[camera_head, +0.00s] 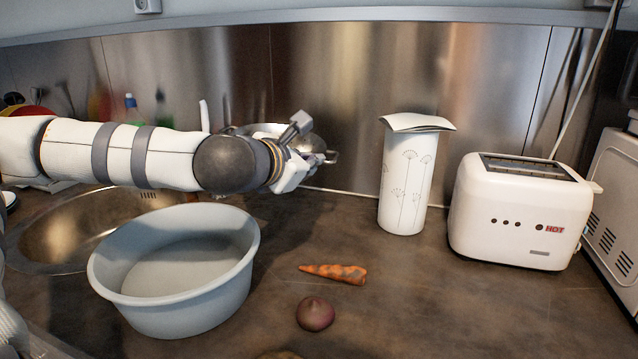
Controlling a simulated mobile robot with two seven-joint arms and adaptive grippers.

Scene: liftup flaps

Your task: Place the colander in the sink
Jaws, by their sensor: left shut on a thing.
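A shiny metal colander (316,145) is near the back wall, with a small loop handle at its right side. My left gripper (291,158) is shut on it, and my gripper and arm hide much of it. Where the fingers meet the colander is hard to see. The round metal sink (62,242) is set into the counter at the left, below my left arm. The sink is partly hidden by the arm and by a basin. The colander is to the right of the sink. My right gripper is not in view.
A large pale blue-grey basin (236,277) stands in front of the sink and overlaps it in view. A carrot (336,273) and a purple onion-like vegetable (315,314) lie to its right. A white patterned canister (407,185) and a white toaster (520,214) stand at the back right.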

